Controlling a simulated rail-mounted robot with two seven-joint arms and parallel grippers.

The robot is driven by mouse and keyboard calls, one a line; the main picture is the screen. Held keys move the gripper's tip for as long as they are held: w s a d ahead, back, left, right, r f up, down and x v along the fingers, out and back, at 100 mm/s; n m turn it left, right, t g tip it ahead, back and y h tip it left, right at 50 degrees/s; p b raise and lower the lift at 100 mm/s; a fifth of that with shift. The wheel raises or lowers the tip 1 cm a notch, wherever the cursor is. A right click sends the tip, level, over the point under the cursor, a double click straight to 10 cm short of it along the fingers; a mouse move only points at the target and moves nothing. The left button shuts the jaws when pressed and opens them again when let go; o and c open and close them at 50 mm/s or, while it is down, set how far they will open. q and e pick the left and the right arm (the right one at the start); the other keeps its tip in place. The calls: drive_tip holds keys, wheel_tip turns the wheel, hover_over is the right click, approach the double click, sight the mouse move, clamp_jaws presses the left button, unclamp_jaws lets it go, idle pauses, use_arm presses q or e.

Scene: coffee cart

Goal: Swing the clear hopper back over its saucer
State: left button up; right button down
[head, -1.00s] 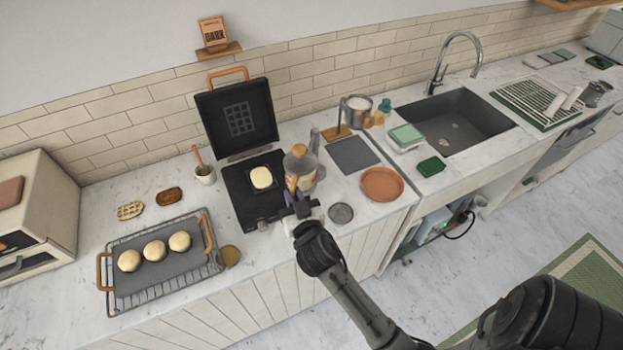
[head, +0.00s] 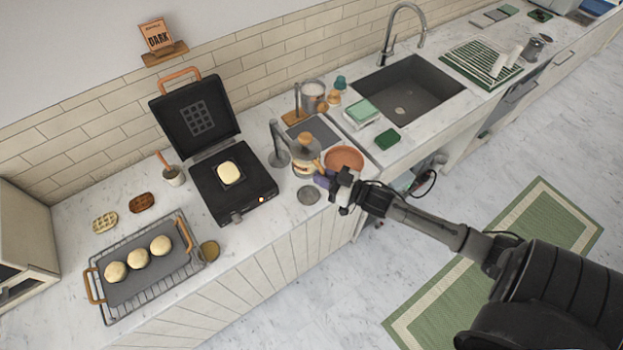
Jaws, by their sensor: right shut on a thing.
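The clear hopper (head: 304,166) has a wooden knob and a grey lid. It hangs to the right of its grey post (head: 275,138), between the black waffle iron (head: 232,199) and the terracotta dish (head: 344,157). The hopper appears partly in front of the dish's left edge; I cannot tell how far it overlaps it. A small grey disc (head: 309,196) lies on the counter in front. Which of the two is the saucer is unclear. My right gripper (head: 323,179) is shut on the hopper's handle (head: 318,167) at its front right. My left gripper is not in view.
The open waffle iron holds pale batter or dough (head: 229,173). A rack tray (head: 160,281) with dough balls stands to the left. A dark grey mat (head: 318,133) and a metal jug (head: 313,96) are behind the hopper. The sink (head: 411,95) is farther right.

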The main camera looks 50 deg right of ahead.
drive_tip(key=shift+s+d, duration=0.1)
drive_tip(key=shift+d, duration=0.45)
drive_tip(key=shift+f, duration=0.1)
drive_tip(key=shift+d, duration=0.1)
drive_tip(key=c, duration=1.2)
unclamp_jaws()
drive_tip(key=shift+d, duration=0.15)
drive_tip(key=shift+o, duration=0.2)
drive_tip(key=shift+s, duration=0.25)
drive_tip(key=b+v, duration=0.1)
drive_tip(key=v, duration=1.2)
drive_tip(key=shift+s+b, duration=0.15)
drive_tip(key=shift+b, duration=0.2)
